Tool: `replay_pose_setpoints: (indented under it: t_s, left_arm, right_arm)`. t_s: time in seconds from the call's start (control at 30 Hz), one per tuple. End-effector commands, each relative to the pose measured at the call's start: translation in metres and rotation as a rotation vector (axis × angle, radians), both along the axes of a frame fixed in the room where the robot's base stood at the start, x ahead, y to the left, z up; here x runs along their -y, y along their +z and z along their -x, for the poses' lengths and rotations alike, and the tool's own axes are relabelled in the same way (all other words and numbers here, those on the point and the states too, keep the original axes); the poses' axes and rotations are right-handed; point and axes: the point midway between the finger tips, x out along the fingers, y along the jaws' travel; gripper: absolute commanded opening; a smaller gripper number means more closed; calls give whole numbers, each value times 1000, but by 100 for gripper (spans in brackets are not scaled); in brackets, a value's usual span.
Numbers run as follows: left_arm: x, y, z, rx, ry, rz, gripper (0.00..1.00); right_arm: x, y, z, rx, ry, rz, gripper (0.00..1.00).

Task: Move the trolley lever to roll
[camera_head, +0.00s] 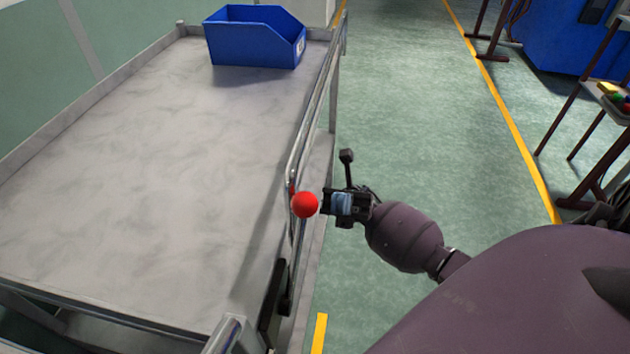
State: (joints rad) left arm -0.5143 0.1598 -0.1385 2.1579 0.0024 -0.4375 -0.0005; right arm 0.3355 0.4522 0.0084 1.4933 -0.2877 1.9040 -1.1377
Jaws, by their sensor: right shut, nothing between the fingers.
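The trolley (130,165) fills the left of the head view, with a pale grey top and metal side rails. The lever's red ball knob (305,205) shows at the trolley's right side, next to the rail. The lever's shaft is hard to make out. My right gripper (326,203) comes in from the right with its fingertips just right of the red knob. It is shut with nothing between the fingers. I cannot tell whether it touches the knob. My left gripper is out of view.
A blue bin (255,38) stands at the far end of the trolley top. The green floor (410,110) right of the trolley is clear, with yellow lines. A table (612,100) with small coloured items and a blue machine (560,35) stand at the right.

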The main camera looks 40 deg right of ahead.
Motion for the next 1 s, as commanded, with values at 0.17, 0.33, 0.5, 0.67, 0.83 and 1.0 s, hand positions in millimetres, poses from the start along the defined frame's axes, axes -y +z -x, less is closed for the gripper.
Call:
replay_pose_setpoints:
  t_s: [0.17,0.33,0.5,0.67,0.83,1.0]
  left_arm:
    - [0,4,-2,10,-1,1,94]
    - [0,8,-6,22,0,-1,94]
    - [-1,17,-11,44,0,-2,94]
    - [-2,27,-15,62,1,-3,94]
    - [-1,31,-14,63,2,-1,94]
    - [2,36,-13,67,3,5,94]
  right_arm:
    - [0,1,0,2,0,0,0]
    - [-2,4,1,4,0,1,0]
    - [-12,20,6,10,1,0,0]
    - [-29,42,14,11,1,0,0]
    - [-48,64,23,10,2,0,0]
    - [-65,84,31,9,2,0,0]
